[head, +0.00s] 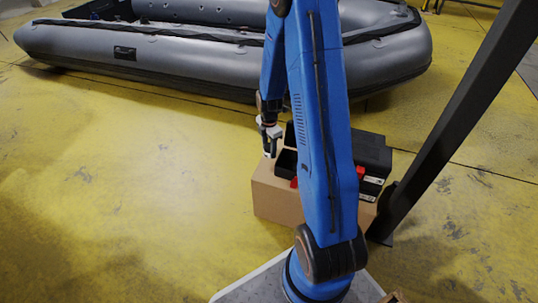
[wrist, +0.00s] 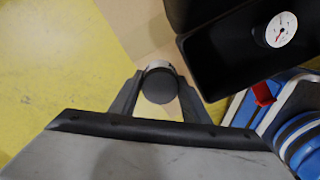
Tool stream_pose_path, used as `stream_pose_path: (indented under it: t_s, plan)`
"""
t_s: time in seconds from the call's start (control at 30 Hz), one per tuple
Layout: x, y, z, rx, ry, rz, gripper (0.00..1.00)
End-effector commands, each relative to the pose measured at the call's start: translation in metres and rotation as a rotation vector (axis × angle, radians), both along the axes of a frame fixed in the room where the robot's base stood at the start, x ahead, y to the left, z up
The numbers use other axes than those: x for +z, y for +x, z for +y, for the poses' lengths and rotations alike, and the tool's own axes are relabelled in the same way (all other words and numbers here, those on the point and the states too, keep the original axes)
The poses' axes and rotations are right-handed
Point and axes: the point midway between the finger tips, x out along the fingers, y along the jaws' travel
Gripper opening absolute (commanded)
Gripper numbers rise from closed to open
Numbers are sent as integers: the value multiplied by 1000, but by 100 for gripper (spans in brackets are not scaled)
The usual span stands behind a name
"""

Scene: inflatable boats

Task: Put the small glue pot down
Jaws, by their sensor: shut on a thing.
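The small glue pot (wrist: 160,86), with a round dark lid and a pale rim, sits between the fingers of my gripper (wrist: 158,80) in the wrist view. My gripper is shut on it. In the head view my gripper (head: 270,138) points down at the near-left end of the black containers, above the cardboard box (head: 274,200), with a small pale part of the pot at its tip. The wrist view shows the cardboard top (wrist: 142,28) beyond the pot. I cannot tell how high the pot is above it.
A black open bin (wrist: 215,72) holding a round white gauge (wrist: 281,30) is close on the right in the wrist view. A dark post (head: 455,120) rises right of the box. A grey inflatable boat (head: 170,55) lies behind. Yellow floor (head: 120,190) is clear on the left.

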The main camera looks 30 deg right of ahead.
Motion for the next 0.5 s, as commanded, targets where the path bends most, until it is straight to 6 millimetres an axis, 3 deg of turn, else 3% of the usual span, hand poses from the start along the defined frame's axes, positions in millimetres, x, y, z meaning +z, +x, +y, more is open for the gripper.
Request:
stream_pose_path:
  t_s: [0.3,0.5]
  plan:
    - [-37,-1,0,0,1,2,18]
    - [-39,0,0,0,0,0,18]
